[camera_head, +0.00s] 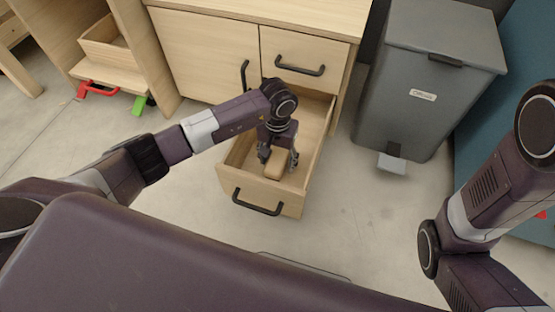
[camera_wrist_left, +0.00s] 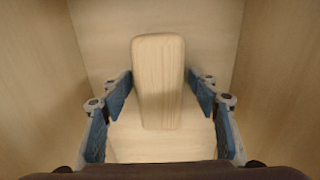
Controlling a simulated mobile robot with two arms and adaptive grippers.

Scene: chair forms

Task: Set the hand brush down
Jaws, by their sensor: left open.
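The hand brush, a pale wooden block with rounded corners (camera_head: 274,173), lies inside the open lower drawer (camera_head: 232,179). In the left wrist view the brush (camera_wrist_left: 158,80) is between my left gripper's blue-padded fingers (camera_wrist_left: 160,100), with a gap on each side. My left gripper (camera_head: 279,158) points down into the drawer and is open around the brush, not closed on it. Any bristles are not clear, and the brush's underside is hidden. Only links of my right arm show at the right of the head view; its gripper is out of frame.
The drawer walls (camera_wrist_left: 275,75) rise close on both sides of the gripper. The wooden cabinet (camera_head: 200,55) has a shut upper drawer above. A grey pedal bin (camera_head: 400,115) stands to the right. Bare floor (camera_head: 345,235) lies in front.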

